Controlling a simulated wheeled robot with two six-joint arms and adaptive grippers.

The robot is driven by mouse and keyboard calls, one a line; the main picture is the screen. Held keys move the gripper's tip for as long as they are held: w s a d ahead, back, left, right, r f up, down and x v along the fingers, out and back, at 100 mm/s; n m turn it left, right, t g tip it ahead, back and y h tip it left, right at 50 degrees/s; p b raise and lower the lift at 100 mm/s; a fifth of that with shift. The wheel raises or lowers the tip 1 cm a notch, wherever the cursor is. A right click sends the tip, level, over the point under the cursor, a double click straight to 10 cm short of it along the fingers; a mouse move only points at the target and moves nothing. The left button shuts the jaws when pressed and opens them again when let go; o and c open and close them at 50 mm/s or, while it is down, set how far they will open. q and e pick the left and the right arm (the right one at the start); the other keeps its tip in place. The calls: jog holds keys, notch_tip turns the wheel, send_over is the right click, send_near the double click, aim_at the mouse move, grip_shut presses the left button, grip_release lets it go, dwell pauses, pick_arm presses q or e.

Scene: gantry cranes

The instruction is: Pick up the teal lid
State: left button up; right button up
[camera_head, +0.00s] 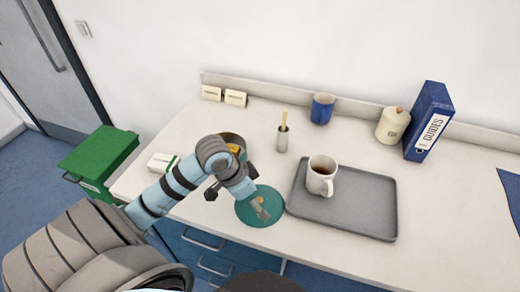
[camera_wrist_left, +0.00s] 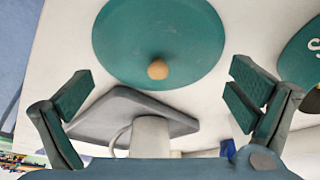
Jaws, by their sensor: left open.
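The teal lid (camera_head: 272,212) is a flat round disc lying on the white worktop, left of the grey tray, near the front edge. In the left wrist view the lid (camera_wrist_left: 135,35) fills the top middle, with its small tan knob (camera_wrist_left: 157,69) facing me. My left gripper (camera_head: 233,184) is over the worktop at the lid's upper left and partly covers the lid in the head view. In the wrist view its fingers (camera_wrist_left: 160,90) are wide apart and empty, with the lid's knob between them, beyond the tips. My right gripper is not in view.
The grey tray (camera_head: 340,215) with a white mug (camera_head: 321,178) of dark drink is right of the lid. A pot (camera_head: 235,141) with orange contents stands behind my wrist. A small holder (camera_head: 282,140), blue cup (camera_head: 322,108), jar (camera_head: 392,125) and blue binder (camera_head: 428,120) stand farther back.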

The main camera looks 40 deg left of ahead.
pick_arm(q)
jog(key=shift+x, duration=0.9)
jog(key=shift+s, duration=0.2)
jog(key=shift+c, duration=0.4)
jog(key=c, duration=1)
jog(key=shift+s, duration=0.15)
jog(key=c, duration=0.4)
jog(key=shift+c, duration=0.2)
